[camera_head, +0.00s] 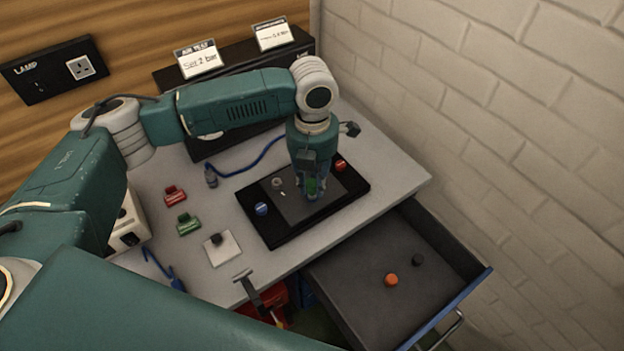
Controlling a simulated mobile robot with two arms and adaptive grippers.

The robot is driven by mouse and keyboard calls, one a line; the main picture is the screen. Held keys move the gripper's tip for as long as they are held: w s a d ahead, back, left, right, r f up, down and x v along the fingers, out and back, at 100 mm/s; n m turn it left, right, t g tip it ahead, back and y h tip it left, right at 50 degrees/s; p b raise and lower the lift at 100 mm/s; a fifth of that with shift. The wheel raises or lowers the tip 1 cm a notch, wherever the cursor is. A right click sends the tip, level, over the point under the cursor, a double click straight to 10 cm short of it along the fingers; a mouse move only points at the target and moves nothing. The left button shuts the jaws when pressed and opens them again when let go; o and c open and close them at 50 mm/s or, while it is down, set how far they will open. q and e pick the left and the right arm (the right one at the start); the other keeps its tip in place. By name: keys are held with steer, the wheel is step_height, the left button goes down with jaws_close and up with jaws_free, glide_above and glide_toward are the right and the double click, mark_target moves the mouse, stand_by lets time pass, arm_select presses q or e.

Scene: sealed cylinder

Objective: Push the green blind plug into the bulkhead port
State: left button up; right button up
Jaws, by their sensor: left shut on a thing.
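My left gripper (313,192) points down over the black plate fixture (258,228) on the grey table. It is shut on the green blind plug (312,185), of which only a small green part shows between the fingers. The fixture has a dark grey middle panel (292,207), a blue plug (261,209) at its left and a red plug (340,166) at its right. A small round grey fitting (277,183) shows on the panel. The gripper hides what lies under the green plug, so I cannot tell whether it touches the bulkhead port. My right gripper is not in view.
Red (175,195) and green (188,224) clips and a white pad (222,249) lie left of the fixture. A blue hose (245,170) runs behind it. An open drawer (365,312) juts out at the front right, holding an orange knob (391,280). A brick wall bounds the right.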

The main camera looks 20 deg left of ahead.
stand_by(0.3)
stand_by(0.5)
arm_select(q)
steer(key=shift+p, duration=0.35)
stand_by(0.5)
steer(key=shift+p, duration=0.55)
steer(key=shift+f, duration=0.55)
